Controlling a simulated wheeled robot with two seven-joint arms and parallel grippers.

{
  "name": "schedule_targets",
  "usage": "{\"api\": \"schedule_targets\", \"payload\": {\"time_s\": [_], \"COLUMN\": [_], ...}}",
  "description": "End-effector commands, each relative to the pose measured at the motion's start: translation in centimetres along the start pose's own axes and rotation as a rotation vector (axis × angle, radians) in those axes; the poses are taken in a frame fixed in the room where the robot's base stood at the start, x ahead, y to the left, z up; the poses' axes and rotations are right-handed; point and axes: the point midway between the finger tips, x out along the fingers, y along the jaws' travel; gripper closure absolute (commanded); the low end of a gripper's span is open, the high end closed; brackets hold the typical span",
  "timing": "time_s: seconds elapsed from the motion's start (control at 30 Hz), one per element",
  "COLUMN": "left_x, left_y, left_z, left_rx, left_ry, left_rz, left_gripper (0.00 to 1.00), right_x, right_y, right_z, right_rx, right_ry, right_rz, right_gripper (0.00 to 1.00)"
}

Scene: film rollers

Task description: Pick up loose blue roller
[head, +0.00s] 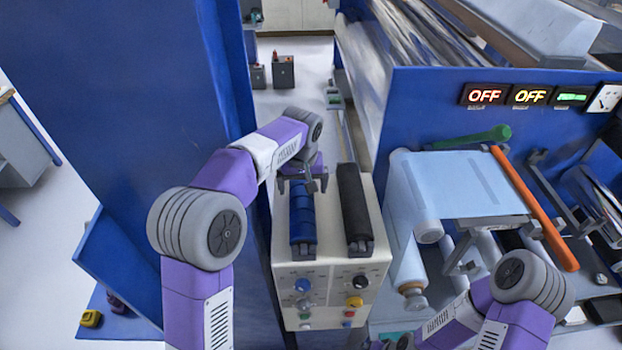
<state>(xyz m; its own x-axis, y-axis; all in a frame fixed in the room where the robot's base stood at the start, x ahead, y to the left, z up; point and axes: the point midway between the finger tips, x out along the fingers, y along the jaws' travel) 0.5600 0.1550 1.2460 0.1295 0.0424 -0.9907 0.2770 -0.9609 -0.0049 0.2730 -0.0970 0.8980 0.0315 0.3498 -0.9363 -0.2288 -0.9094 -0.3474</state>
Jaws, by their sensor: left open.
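A blue roller (302,222) lies lengthwise on top of a cream control box (330,268), in a dark holder at its near end. My left gripper (308,188) is open at the roller's far end and partly covers that end. I cannot tell whether its fingers touch the roller.
A black roller (355,205) lies beside the blue one on the same box. At right, a blue machine (440,110) carries clear film, an orange bar (535,205) and a green roller (478,138). A tall blue panel (120,90) stands close at left.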

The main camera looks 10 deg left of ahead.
Motion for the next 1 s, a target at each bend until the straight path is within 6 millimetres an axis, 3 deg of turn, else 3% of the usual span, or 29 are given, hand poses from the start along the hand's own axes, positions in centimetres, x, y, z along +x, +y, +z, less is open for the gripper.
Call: {"api": "schedule_targets", "payload": {"time_s": [0.27,0.63,0.93,1.0], "left_x": [2.2,7.0,7.5,7.5], "left_y": [-0.1,-0.1,-0.1,-0.1], "left_z": [0.1,0.7,0.7,0.7], "left_rx": [0.000,0.001,0.001,0.001], "left_ry": [-0.002,-0.001,0.001,0.001], "left_rz": [0.000,0.000,0.002,0.002], "left_gripper": [0.00,0.00,0.00,0.11], "right_x": [-0.1,-0.7,-0.7,-0.6], "right_y": [0.0,-0.2,-0.2,-0.2], "right_z": [0.2,0.1,0.1,0.1], "right_rx": [0.001,0.001,0.000,0.000], "right_ry": [-0.005,-0.003,-0.003,-0.003], "right_rz": [0.000,0.000,0.000,0.000], "right_gripper": [0.00,0.00,0.00,0.00]}}
